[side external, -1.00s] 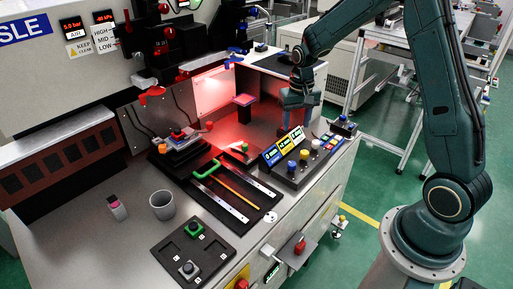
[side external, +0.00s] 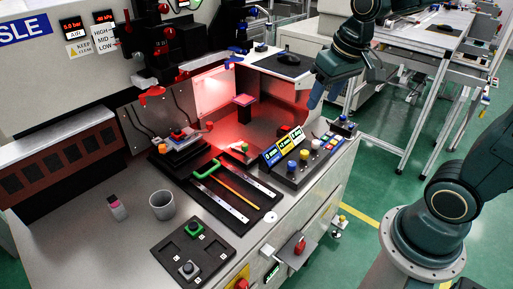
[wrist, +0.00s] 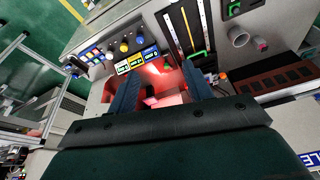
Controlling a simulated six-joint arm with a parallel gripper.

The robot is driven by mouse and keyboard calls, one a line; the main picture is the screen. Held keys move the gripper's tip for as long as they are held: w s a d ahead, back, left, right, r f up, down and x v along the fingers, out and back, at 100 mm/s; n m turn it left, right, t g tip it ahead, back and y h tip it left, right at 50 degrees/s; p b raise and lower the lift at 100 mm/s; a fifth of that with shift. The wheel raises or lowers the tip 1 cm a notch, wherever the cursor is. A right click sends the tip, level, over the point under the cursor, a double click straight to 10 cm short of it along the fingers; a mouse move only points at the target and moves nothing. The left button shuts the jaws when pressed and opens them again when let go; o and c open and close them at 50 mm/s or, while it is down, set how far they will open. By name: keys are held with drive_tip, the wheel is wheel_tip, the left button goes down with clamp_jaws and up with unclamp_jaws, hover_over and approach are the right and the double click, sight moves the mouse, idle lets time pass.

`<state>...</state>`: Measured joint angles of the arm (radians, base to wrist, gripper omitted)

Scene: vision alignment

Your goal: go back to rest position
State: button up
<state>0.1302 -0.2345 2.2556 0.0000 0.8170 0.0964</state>
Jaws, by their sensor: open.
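My gripper (side external: 316,96) hangs in the air at the right end of the workbench (side external: 80,232), above and behind the button panel. In the wrist view my gripper (wrist: 160,84) shows two dark fingers spread apart with nothing between them. Past the fingers, the wrist view shows the red-lit bay (wrist: 158,98) and the control panel (wrist: 122,50). In the side view the fingertips stand clear of the bench and touch nothing.
The control panel (side external: 298,160) with displays and coloured knobs lies below my gripper. A grey cup (side external: 162,205), a black tray with two blocks (side external: 218,255) and a slotted fixture (side external: 240,192) stand further left. White racks (side external: 420,90) stand behind at right.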

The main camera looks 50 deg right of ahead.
drive_tip(key=s+a+r+n+t, duration=0.2)
drive_tip(key=s+a, duration=0.2)
drive_tip(key=s, duration=0.7)
drive_tip(key=shift+s+n, duration=0.3)
drive_tip(key=shift+s, duration=0.05)
